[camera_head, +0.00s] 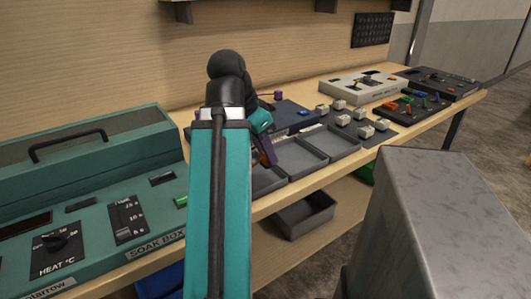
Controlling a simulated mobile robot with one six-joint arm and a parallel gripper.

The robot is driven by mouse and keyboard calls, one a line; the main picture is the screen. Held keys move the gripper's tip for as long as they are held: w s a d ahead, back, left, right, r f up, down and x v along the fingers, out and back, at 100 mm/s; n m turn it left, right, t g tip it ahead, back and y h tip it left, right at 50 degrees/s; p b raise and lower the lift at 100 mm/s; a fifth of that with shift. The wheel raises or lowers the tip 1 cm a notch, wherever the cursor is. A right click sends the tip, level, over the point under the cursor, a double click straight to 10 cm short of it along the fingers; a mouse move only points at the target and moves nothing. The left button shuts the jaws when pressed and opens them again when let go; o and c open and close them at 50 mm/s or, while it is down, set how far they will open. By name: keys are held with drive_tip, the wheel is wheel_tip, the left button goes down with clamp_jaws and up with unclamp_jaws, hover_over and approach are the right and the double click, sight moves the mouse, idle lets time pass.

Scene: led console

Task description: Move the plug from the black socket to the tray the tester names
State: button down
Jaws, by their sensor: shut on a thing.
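My gripper (267,152) shows only in part beyond my teal arm, low over the grey trays. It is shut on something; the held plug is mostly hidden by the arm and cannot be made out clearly. Three shallow grey trays stand in a row: the left tray (270,184), partly behind my arm, the middle tray (316,169) and the right tray (350,149). Behind them is a dark blue tester (292,118), partly covered by my arm, with a small purple knob (278,95) at its back. The black socket and the tester's named tray cannot be read here.
A large teal soak box (90,155) with a black handle fills the left of the bench. A light console (362,86) and dark panels are farther right. A grey bin (305,215) sits below.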

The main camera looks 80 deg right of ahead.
sight(263, 161)
drive_tip(key=shift+f+b, duration=2.65)
drive_tip(key=shift+b, duration=0.05)
idle(3.4)
idle(0.3)
drive_tip(key=c, duration=1.4)
unclamp_jaws()
drive_tip(key=o, duration=0.3)
drive_tip(key=shift+r, duration=0.1)
drive_tip(key=shift+c, duration=0.3)
